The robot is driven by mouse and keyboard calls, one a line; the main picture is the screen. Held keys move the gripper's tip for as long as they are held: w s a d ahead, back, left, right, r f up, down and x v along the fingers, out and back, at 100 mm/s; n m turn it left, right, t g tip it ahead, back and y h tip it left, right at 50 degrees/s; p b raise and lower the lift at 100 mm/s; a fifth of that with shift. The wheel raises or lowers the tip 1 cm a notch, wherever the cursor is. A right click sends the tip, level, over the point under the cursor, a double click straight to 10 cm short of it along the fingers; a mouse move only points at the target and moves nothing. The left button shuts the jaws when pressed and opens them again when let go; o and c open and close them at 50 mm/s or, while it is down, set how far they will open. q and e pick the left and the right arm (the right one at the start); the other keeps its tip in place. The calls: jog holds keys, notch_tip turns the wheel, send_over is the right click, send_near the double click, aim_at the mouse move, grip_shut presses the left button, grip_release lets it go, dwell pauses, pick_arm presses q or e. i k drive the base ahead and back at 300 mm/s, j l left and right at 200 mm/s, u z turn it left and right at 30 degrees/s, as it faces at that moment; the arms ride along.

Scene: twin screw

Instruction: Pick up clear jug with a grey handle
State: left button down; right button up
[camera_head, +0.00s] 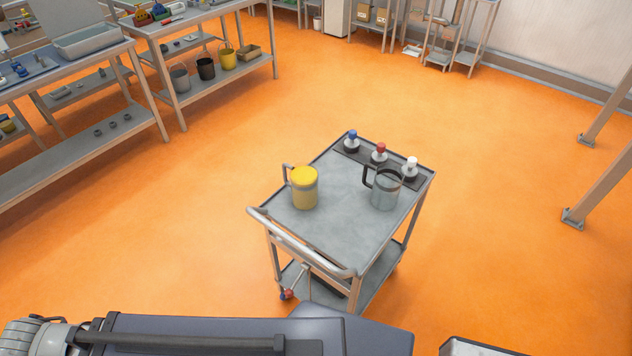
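A clear jug (384,193) stands upright on the right side of the cart's top shelf. Its handle (367,177) looks dark grey or black and points left. A yellow jug (304,189) with a lighter grey handle stands to its left, apart from it. Neither of my grippers shows. Only parts of my own body show along the bottom edge, well short of the jugs.
The grey cart (325,235) has a push handle (300,246) on its near side. Three capped bottles, blue (352,141), red (379,153) and white (410,168), stand along its far edge. Workbenches (75,160) stand at the left. Orange floor around the cart is clear.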

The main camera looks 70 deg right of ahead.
aim_at(303, 183)
jog(key=i+l+z, duration=0.1)
jog(key=i+z, duration=0.15)
jog(key=z, duration=0.25)
jog(key=i+z, duration=0.25)
jog(key=z, duration=0.2)
jog(key=i+z, duration=0.25)
jog(key=z, duration=0.25)
jog(key=i+j+z, duration=0.2)
jog(key=z, duration=0.3)
jog(key=i+z, duration=0.3)
jog(key=j+z, duration=0.15)
jog(key=z, duration=0.15)
